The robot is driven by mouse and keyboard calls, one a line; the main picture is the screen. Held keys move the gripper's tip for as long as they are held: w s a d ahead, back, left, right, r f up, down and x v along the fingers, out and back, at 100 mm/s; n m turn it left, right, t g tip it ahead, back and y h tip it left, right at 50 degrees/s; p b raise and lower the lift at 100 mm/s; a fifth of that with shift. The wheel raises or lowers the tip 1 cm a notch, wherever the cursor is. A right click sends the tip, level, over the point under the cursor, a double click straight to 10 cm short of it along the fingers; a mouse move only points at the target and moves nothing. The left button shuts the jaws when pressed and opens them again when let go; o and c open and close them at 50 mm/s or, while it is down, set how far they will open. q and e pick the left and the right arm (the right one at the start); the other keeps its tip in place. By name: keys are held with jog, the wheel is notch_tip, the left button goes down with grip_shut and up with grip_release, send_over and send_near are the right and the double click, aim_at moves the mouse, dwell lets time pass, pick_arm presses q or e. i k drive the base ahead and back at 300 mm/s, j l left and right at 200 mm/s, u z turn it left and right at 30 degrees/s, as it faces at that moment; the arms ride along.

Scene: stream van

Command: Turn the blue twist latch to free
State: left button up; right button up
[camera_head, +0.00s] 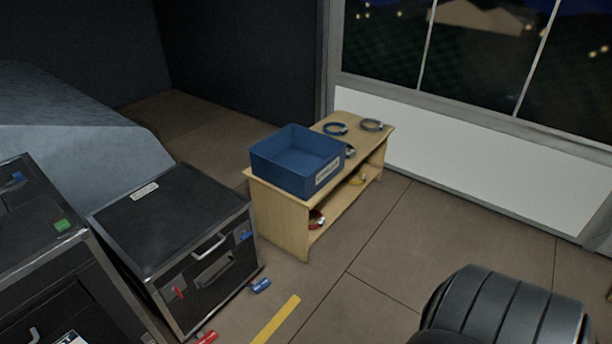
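A black case (165,225) with metal edges stands on the floor at the lower left. Its front has a blue latch (246,236) near the right edge, a silver handle (209,246) in the middle and a red latch (179,293) at the left. The blue latch is too small to tell how it is turned. Another blue piece (260,285) lies at the foot of the case. A small blue part (18,177) also shows on the nearer black case at the left edge. Neither of my grippers is in view.
A wooden shelf (282,211) holds a blue bin (276,175) and several rings. A red piece (207,338) and a yellow strip (276,320) are on the floor. A black ribbed object (505,310) fills the lower right.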

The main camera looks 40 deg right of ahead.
aim_at(245, 235)
jog(key=z, duration=0.95)
jog(key=i+l+u, duration=0.1)
jog(key=l, duration=0.25)
jog(key=i+l, duration=0.3)
jog(key=l+u, duration=0.05)
